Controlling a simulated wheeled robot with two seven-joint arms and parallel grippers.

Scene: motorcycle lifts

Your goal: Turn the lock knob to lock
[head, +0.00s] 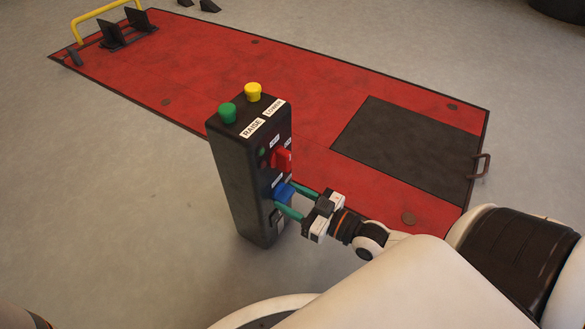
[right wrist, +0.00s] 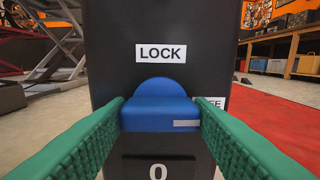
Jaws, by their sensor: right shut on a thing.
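The blue lock knob (head: 282,191) sits low on the side face of a black control pedestal (head: 235,180). In the right wrist view the knob (right wrist: 160,112) has its grip bar level, with a white mark at its right end. A LOCK label (right wrist: 161,53) is above it; a second label (right wrist: 211,102), its first letters hidden, is at the right by the mark. My right gripper (head: 286,196) has its green fingers on either side of the knob, shut on it. They also show in the right wrist view (right wrist: 162,115). My left gripper is not in view.
A red switch (head: 282,160) is above the knob. Green (head: 228,112) and yellow (head: 253,92) buttons stand on the pedestal's top. The red lift platform (head: 220,65) lies behind it on the floor. Grey floor (head: 110,200) at left is clear.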

